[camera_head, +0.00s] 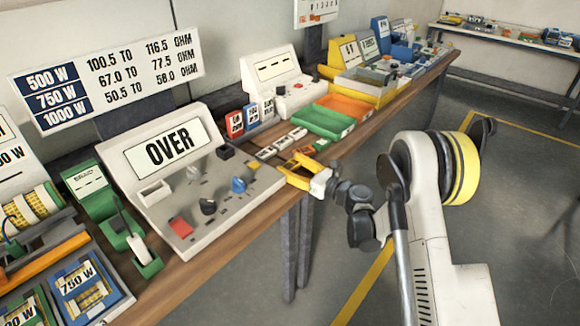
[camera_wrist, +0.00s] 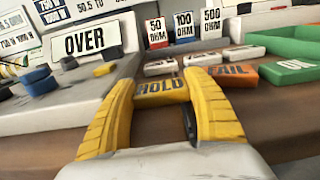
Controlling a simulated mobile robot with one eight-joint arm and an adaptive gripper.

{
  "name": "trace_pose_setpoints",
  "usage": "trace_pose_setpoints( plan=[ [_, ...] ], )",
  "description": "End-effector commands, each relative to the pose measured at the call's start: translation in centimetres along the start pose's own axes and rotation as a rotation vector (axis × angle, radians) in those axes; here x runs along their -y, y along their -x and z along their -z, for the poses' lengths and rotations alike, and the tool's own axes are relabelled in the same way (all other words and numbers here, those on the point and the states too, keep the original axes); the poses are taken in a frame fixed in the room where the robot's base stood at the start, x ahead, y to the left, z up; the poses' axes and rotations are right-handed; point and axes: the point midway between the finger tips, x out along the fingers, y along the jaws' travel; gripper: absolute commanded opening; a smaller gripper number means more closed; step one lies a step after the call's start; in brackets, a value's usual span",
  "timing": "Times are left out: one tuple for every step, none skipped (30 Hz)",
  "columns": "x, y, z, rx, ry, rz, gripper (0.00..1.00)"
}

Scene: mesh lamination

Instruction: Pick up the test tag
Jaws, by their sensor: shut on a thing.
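My gripper (camera_head: 297,172) is at the front edge of the bench, to the right of the OVER panel. In the wrist view, its two yellow fingers (camera_wrist: 161,88) close around a yellow tag marked HOLD (camera_wrist: 161,92). The tag lies between the fingertips, low over or on the wooden top; I cannot tell which. No tag reading "test" can be made out. An orange FAIL tag (camera_wrist: 232,72) and a green OK tag (camera_wrist: 290,70) lie to the right of the fingers. Several white tags (camera_wrist: 160,67) lie just behind, their print too small to read.
The grey OVER panel (camera_head: 186,205) with knobs stands close on the left. The 50, 100 and 500 OHM cards (camera_wrist: 184,27) stand behind the tags. A green tray (camera_head: 323,121) and an orange tray (camera_head: 346,106) sit farther right. The floor in front of the bench is clear.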

Motion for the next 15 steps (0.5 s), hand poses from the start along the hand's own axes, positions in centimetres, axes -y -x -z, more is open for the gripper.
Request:
trace_pose_setpoints(
  plan=[
    [0.0, 0.0, -0.4, 0.0, 0.0, 0.0, 0.33],
    [0.0, 0.0, -0.6, 0.0, 0.0, 0.0, 0.33],
    [0.0, 0.0, -1.0, 0.0, 0.0, 0.0, 0.33],
    [0.0, 0.0, -1.4, 0.0, 0.0, 0.0, 0.33],
    [0.0, 0.0, -1.8, 0.0, 0.0, 0.0, 0.33],
    [0.0, 0.0, -2.4, 0.0, 0.0, 0.0, 0.33],
    [0.0, 0.0, -3.0, 0.0, 0.0, 0.0, 0.33],
    [0.0, 0.0, -3.6, 0.0, 0.0, 0.0, 0.33],
    [0.0, 0.0, -4.5, 0.0, 0.0, 0.0, 0.33],
    [0.1, 0.5, -4.9, 0.0, 0.0, 0.002, 0.33],
    [0.3, 1.3, -5.1, 0.0, 0.0, 0.004, 0.33],
    [0.5, 2.2, -5.7, 0.0, 0.0, 0.005, 0.33],
    [0.5, 2.9, -6.1, 0.0, 0.0, 0.004, 0.33],
    [0.6, 3.7, -6.6, 0.0, 0.0, 0.005, 0.33],
    [0.7, 4.7, -7.2, 0.0, 0.0, 0.005, 0.33]
  ],
)
